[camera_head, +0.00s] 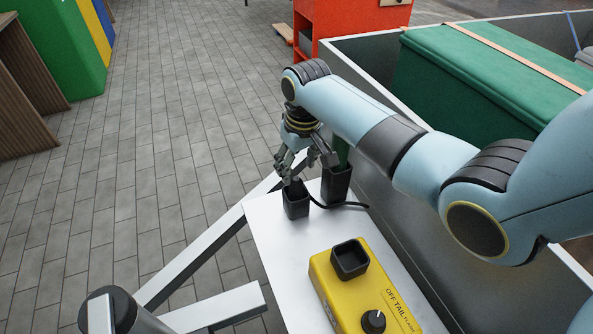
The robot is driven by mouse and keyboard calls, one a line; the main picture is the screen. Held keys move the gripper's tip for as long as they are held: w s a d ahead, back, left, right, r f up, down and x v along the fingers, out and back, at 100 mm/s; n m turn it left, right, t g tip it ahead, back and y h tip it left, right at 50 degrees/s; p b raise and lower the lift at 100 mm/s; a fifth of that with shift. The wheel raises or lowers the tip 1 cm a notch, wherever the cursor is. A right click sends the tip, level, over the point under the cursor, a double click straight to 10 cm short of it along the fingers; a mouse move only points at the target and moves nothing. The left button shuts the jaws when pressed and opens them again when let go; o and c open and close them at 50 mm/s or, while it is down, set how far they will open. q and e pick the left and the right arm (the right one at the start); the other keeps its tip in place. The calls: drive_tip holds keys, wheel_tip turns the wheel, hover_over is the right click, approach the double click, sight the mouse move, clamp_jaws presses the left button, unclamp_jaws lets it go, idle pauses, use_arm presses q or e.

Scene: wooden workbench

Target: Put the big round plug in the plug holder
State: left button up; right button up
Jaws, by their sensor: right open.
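My right gripper (291,170) is at the far end of the white bench top, fingers pointing down. It is just above a black square cup (296,203). A second, taller black cup (337,186) stands to its right, with a green upright piece (341,150) at its top, partly behind my arm. A black cable (343,205) lies by the two cups. I cannot make out the big round plug clearly, nor tell which cup is the plug holder. My left gripper is out of view.
A yellow box (340,296) with a black square socket (350,259) and a black knob (374,321) sits nearer on the white top (275,243). A grey metal bin (375,233) with a green case (470,80) stands at the right. Tiled floor lies left.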

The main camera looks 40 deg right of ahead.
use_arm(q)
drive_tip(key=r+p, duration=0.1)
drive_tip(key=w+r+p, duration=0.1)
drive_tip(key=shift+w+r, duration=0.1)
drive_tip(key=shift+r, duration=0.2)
use_arm(e)
wheel_tip(320, 180, up, 6)
drive_tip(key=shift+s+r, duration=0.2)
drive_tip(key=shift+s, duration=0.2)
